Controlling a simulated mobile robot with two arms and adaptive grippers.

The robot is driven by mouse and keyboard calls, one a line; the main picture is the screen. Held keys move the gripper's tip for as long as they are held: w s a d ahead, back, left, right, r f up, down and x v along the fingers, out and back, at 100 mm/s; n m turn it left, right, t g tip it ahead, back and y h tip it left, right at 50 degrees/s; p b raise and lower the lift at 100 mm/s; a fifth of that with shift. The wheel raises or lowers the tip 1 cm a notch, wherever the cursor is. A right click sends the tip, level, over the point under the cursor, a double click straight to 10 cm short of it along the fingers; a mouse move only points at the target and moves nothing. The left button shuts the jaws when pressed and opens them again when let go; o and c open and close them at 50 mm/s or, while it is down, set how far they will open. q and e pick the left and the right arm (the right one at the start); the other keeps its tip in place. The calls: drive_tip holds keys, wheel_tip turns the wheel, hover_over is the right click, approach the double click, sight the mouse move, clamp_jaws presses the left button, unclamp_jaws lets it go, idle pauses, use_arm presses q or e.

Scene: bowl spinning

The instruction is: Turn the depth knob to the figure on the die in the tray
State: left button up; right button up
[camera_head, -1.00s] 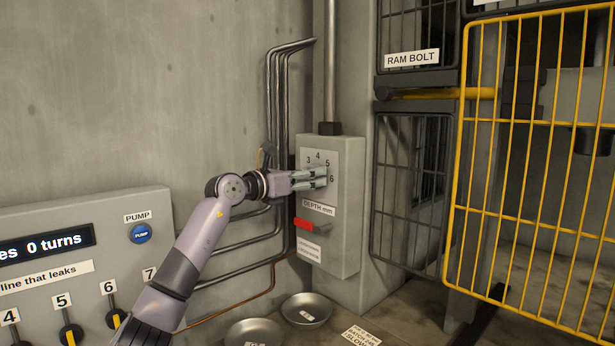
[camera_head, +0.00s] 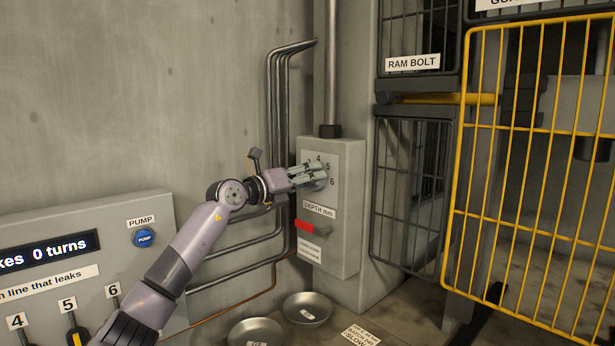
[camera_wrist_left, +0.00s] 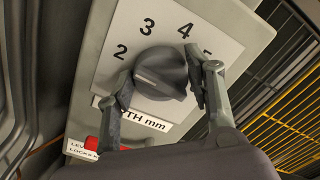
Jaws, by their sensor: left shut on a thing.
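The dark round depth knob (camera_wrist_left: 160,73) sits on a white dial plate marked 2, 3, 4 and a partly covered figure in the left wrist view. A pale line shows on its left face; I cannot tell which figure it points at. My left gripper (camera_head: 319,174) is shut on the knob, one finger on each side, and also shows in the left wrist view (camera_wrist_left: 160,88). In the head view it covers much of the knob. Two round metal trays (camera_head: 327,300) (camera_head: 234,337) lie below, each with a pale item; no die face is readable. My right gripper is out of view.
A red lever (camera_head: 304,226) sits below the dial on the grey box (camera_head: 345,210). Pipes (camera_head: 278,120) run up the wall to its left. A yellow cage door (camera_head: 456,170) stands right. A panel with a blue pump button (camera_head: 145,238) is at lower left.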

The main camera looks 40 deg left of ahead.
use_arm(q)
drive_tip(key=shift+n, duration=0.5)
drive_tip(key=o, duration=1.1)
drive_tip(key=shift+s+a, duration=0.2)
drive_tip(key=shift+s, duration=1.8)
drive_tip(key=shift+s+a, duration=0.15)
drive_tip(key=shift+s, duration=1.9)
drive_tip(key=shift+s+a, duration=0.2)
drive_tip(key=shift+s, duration=1.8)
